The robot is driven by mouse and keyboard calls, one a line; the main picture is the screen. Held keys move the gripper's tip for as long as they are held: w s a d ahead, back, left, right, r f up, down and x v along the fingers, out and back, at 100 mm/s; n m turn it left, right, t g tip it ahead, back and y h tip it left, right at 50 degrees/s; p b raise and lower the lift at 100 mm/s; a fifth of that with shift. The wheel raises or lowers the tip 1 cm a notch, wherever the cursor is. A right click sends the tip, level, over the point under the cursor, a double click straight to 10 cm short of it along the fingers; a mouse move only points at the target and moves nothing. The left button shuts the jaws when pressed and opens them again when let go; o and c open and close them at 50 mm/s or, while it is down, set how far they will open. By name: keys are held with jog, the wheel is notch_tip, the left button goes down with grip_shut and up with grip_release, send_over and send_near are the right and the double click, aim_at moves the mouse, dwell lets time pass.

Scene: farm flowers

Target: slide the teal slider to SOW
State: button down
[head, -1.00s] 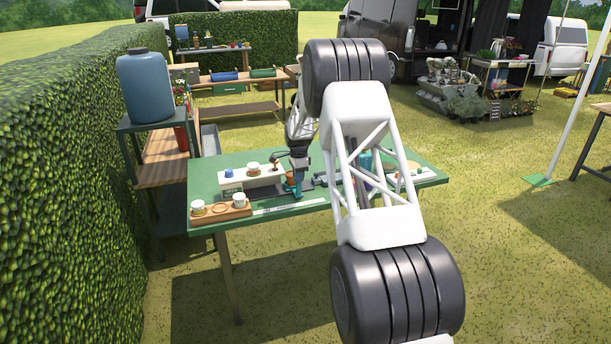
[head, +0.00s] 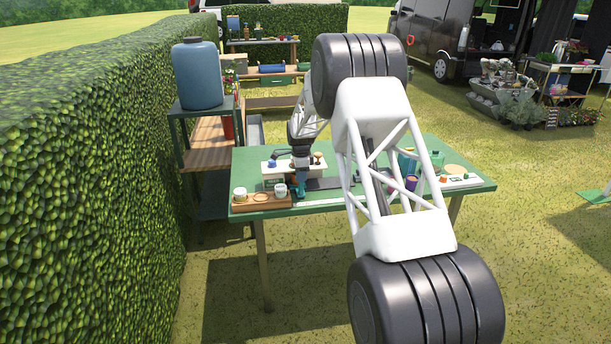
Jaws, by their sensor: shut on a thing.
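The teal slider (head: 301,189) shows as a small teal patch at the green table's front left half. My gripper (head: 300,180) points down over it and is shut on it, hiding most of it. A dark flat track (head: 326,183) runs to the right of the slider. The slider stands close to the right end of the wooden tray with white cups. No SOW marking can be read at this size.
The wooden tray (head: 262,203) holds white cups, one (head: 281,190) just left of my gripper. A white block (head: 273,173) with small knobs stands behind. Cups and a board (head: 461,182) are on the table's right. My arm hides the middle.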

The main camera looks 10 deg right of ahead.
jog(key=shift+a, duration=0.3)
jog(key=c, duration=1.1)
grip_release()
jog(key=shift+o, duration=0.2)
jog(key=shift+d+r, duration=0.1)
jog(key=shift+r, duration=3.85)
